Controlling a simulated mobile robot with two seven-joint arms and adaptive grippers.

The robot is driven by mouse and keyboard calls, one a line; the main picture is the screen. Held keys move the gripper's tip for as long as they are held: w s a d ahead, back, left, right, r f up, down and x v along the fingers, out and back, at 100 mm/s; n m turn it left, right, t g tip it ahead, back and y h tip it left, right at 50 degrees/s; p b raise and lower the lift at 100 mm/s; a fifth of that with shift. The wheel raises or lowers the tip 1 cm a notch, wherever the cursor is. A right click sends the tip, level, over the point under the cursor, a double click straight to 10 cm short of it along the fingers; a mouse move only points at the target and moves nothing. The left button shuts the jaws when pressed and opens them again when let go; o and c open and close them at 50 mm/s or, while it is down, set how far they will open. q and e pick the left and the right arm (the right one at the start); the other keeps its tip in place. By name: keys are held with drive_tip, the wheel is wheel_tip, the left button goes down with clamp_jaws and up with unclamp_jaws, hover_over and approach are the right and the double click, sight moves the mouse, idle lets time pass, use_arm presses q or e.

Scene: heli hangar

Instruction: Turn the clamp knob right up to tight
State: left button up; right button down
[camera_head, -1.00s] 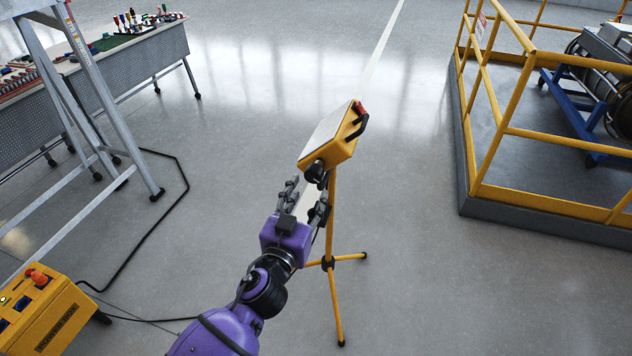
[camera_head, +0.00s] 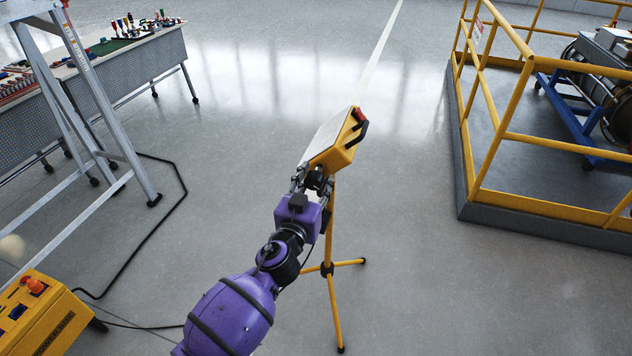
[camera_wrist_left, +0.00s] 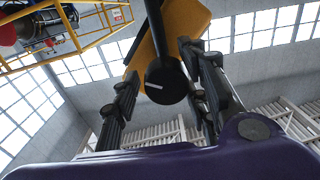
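The clamp knob (camera_head: 317,179) is black and round, under the lower end of a tilted yellow box (camera_head: 337,152) on a stand. In the left wrist view the knob (camera_wrist_left: 165,84) faces me, with a white line on its face. My left gripper (camera_head: 314,183) is at the knob, its fingers on either side. In the left wrist view my left gripper (camera_wrist_left: 163,85) has its fingers spread, and a gap shows beside the knob on the left. Contact on the right cannot be told. My right gripper is not in view.
The yellow tripod (camera_head: 331,268) stands on open grey floor. A yellow railing (camera_head: 502,130) encloses a platform at the right. A grey ladder (camera_head: 95,100) and tables stand at the left. A yellow control box (camera_head: 45,318) and a cable (camera_head: 150,237) are at lower left.

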use_arm(q)
drive_tip(key=c, duration=0.8)
drive_tip(key=shift+o, duration=0.2)
